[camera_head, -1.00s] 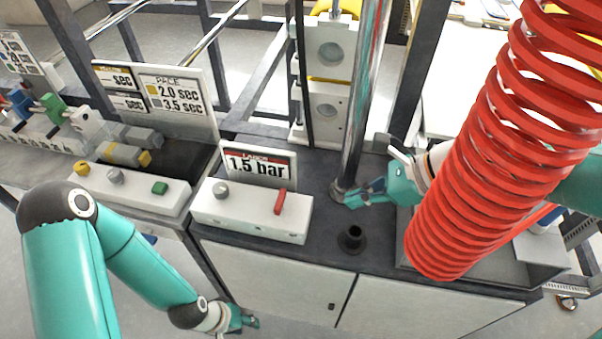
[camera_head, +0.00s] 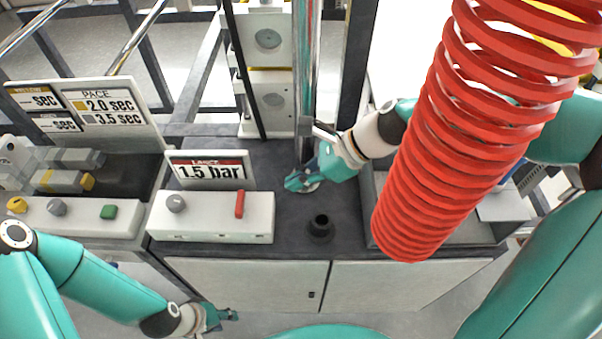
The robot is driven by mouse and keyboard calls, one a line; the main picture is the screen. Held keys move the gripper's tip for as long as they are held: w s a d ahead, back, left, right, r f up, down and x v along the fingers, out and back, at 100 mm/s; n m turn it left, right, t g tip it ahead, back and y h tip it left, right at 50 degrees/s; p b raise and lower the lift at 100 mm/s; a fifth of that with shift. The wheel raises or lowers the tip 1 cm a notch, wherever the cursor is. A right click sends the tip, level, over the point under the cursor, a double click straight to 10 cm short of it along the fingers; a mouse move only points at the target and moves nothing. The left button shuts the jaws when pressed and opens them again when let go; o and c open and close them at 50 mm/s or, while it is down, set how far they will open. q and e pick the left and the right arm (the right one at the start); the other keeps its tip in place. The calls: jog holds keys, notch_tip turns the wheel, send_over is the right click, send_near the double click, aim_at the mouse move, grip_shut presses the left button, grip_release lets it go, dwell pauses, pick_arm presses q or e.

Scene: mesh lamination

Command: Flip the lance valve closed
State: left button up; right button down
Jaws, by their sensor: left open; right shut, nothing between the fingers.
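The lance valve appears to be the red lever (camera_head: 240,204) on the white control box (camera_head: 198,225), under the "LANCE 1.5 bar" sign (camera_head: 210,172). The lever stands upright in the picture at the box's right end. My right gripper (camera_head: 294,183) is shut and empty. It is to the right of the lever, apart from it, in front of the foot of a shiny pole (camera_head: 306,80). My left gripper (camera_head: 226,315) is open and empty, low in the picture in front of the cabinet, below the box.
A red coiled hose (camera_head: 440,150) hangs at the right, in front of my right arm. A black socket (camera_head: 320,228) stands on the dark top right of the box. A grey knob (camera_head: 175,203) is at the box's left end. Another box (camera_head: 75,218) with knobs stands further left.

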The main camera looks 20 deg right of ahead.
aim_at(245, 194)
jog(key=shift+w+a+f, duration=0.45)
jog(key=shift+a+f, duration=0.3)
jog(key=shift+a, duration=0.6)
jog(key=shift+w+a+f, duration=0.4)
jog(key=shift+a+f, duration=0.4)
jog(key=shift+a, duration=0.5)
jog(key=shift+w+a+f, duration=0.45)
jog(key=shift+a+f, duration=0.3)
jog(key=shift+a, duration=0.6)
jog(key=shift+w+n+g+p, duration=0.3)
jog(key=shift+n+g+p, duration=0.3)
jog(key=shift+n+p, duration=0.2)
jog(key=shift+w+a+r+p, duration=0.1)
jog(key=shift+w+a+p, duration=0.2)
jog(key=shift+p, duration=0.4)
jog(key=shift+w+a+p, duration=0.4)
jog(key=shift+w+p, duration=0.1)
jog(key=shift+w, duration=0.15)
jog(key=shift+w+a+p, duration=0.3)
jog(key=shift+w+a, duration=0.1)
jog(key=shift+a, duration=0.5)
jog(key=v, duration=1.1)
jog(key=shift+d, duration=0.45)
